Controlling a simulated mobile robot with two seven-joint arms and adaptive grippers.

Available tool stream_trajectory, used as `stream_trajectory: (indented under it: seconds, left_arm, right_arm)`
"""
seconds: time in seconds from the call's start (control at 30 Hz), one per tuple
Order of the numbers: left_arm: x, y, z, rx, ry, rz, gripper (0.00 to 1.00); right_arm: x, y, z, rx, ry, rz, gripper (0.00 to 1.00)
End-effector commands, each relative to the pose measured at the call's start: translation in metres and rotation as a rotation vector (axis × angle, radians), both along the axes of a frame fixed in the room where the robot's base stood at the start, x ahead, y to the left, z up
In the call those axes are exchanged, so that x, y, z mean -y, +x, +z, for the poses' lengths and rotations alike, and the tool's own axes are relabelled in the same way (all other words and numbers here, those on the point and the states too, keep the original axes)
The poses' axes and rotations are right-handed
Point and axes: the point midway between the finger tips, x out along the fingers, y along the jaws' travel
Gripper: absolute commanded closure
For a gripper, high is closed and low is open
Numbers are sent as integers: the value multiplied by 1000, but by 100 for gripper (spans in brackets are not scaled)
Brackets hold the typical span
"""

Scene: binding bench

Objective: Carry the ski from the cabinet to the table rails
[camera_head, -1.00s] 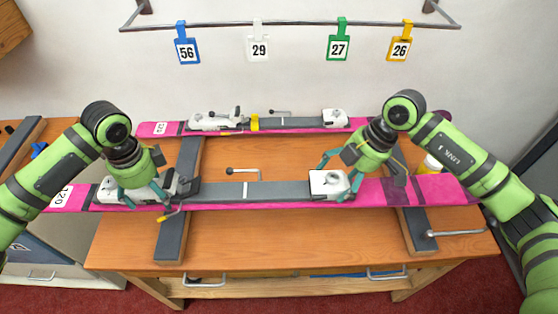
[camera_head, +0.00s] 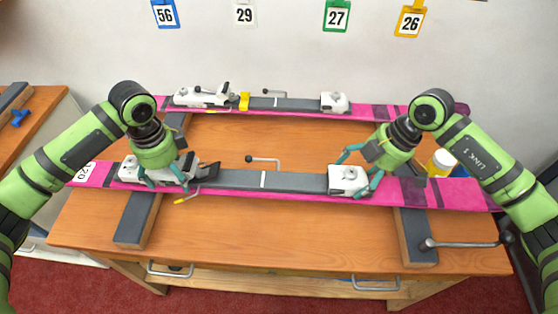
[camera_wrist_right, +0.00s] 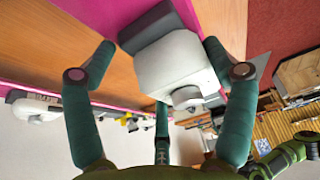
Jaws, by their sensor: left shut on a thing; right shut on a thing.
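A long pink and dark grey ski (camera_head: 235,180), with a "120" label at its left end, spans across the table's two rails, the left rail (camera_head: 134,222) and the right rail (camera_head: 416,240). Whether it touches them I cannot tell. My left gripper (camera_head: 167,184) is shut on its left white binding part (camera_head: 128,172). My right gripper (camera_head: 358,182) is shut on its right white binding block (camera_head: 340,178). In the right wrist view, the block (camera_wrist_right: 175,68) sits between the fingers. The cabinet (camera_head: 50,118) is at the left.
A second pink ski (camera_head: 300,104) with bindings lies across the back of the wooden table (camera_head: 275,235). A clamp lever (camera_head: 262,160) stands between the skis, another (camera_head: 465,243) at the right rail. A yellow jar (camera_head: 440,163) stands behind the right end. Number tags hang on the wall.

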Motion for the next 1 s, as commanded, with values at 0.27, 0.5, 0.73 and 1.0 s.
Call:
stream_trajectory:
  seconds: [0.27,0.5,0.73,1.0]
  left_arm:
    - [6,-1,0,1,-12,-23,77]
    - [6,-1,-1,1,-12,-23,77]
    - [6,-1,-8,1,-12,-23,77]
    - [6,-1,-22,1,-12,-23,77]
  right_arm:
    - [-6,0,2,12,14,18,75]
    - [-6,0,1,11,14,19,75]
    - [-6,0,-5,11,14,19,75]
    - [-6,0,-20,11,14,19,75]
